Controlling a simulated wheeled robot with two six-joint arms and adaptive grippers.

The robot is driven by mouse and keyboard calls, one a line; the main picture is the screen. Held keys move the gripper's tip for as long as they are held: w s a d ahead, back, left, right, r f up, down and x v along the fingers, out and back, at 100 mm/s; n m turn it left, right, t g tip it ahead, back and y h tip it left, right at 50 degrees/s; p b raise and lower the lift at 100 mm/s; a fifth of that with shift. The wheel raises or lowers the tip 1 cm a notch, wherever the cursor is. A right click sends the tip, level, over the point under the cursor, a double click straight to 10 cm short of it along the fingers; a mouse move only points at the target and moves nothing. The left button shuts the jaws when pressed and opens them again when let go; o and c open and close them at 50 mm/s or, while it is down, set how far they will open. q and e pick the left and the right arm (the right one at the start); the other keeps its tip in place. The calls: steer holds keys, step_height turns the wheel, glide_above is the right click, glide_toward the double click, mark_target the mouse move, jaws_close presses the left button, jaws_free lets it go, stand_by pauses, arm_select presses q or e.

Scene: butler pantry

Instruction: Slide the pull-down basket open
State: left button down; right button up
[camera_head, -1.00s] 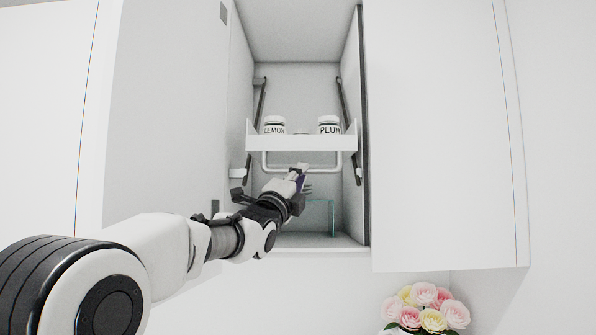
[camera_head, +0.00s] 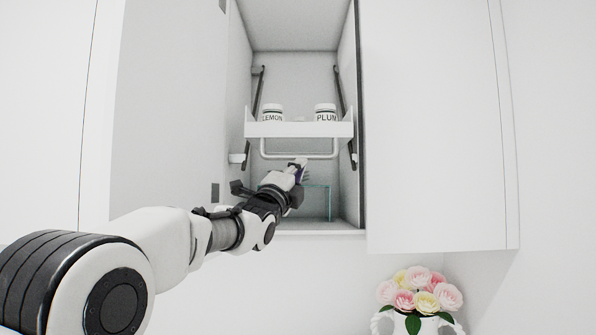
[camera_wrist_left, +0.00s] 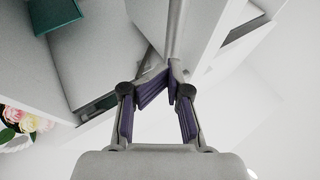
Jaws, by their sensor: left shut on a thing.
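The white pull-down basket (camera_head: 298,129) hangs inside the open wall cabinet, carried by dark side arms. Its light tubular handle bar (camera_head: 325,156) runs below the shelf front. My left gripper (camera_head: 300,165) reaches up from the lower left to the middle of this bar. In the left wrist view, the purple-padded fingers (camera_wrist_left: 168,88) close together around the end of the bar (camera_wrist_left: 176,30) seen there. The exact contact is small and partly hidden by the fingers. My right gripper is in neither view.
Jars labelled LEMON (camera_head: 272,113) and PLUM (camera_head: 325,112) stand in the basket. A clear glass-like object (camera_head: 317,203) is on the cabinet floor beneath. The cabinet door (camera_head: 170,110) stands open at left. A vase of flowers (camera_head: 420,292) is at lower right.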

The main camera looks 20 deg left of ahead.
arm_select(q)
steer(key=c, duration=1.1)
jaws_free()
steer(key=shift+s+r, duration=0.1)
steer(key=shift+s, duration=0.1)
steer(key=shift+c, duration=0.2)
steer(key=shift+w, duration=0.15)
steer(key=v, duration=1.2)
